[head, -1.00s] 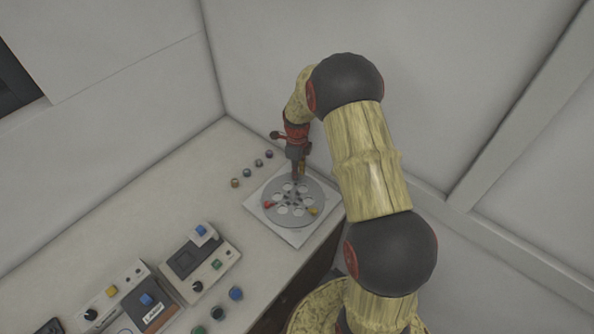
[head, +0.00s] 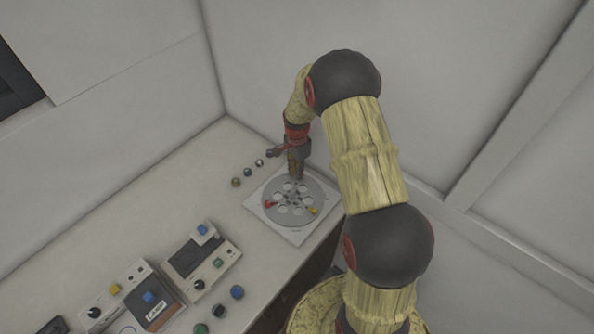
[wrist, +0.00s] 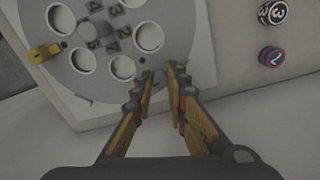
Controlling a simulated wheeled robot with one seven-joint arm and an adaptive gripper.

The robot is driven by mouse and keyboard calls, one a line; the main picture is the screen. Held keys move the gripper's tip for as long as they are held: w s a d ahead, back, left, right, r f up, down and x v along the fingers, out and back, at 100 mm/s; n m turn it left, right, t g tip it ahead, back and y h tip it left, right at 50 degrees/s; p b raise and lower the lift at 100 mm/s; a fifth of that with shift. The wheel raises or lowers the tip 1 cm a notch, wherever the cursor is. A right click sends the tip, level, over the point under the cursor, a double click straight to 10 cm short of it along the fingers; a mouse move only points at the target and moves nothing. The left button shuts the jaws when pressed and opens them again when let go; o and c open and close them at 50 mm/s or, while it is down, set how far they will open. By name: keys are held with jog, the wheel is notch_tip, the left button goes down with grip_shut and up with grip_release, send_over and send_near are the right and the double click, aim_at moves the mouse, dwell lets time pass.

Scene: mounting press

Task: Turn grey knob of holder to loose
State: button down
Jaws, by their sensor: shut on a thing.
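The holder is a round grey disc (head: 270,190) with several round holes, lying on a pale square plate; the disc also fills the upper left of the wrist view (wrist: 100,85). My gripper (head: 295,178) points down at the disc's far edge. In the wrist view my gripper's fingertips (wrist: 160,76) are closed around a small grey knob (wrist: 157,80) at the rim. The fingers hide most of that knob, so its marking cannot be read. A yellow knob (wrist: 42,53) and a red knob (head: 269,205) sit elsewhere on the rim.
Several small numbered cylinders (head: 247,172) stand left of the plate. Control boxes (head: 200,258) and coloured round pieces (head: 237,292) are nearer on the bench. Walls close in behind and to the right. The bench between has free room.

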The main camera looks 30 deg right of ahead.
jog(key=n, duration=1.1)
jog(key=shift+p, duration=0.35)
jog(key=n, duration=0.4)
jog(key=shift+d+n, duration=0.1)
jog(key=shift+n, duration=0.2)
jog(key=n, duration=0.3)
jog(key=shift+n, duration=0.3)
jog(key=n, duration=0.3)
jog(key=shift+n, duration=0.3)
jog(key=n, duration=0.3)
jog(key=shift+n, duration=2.2)
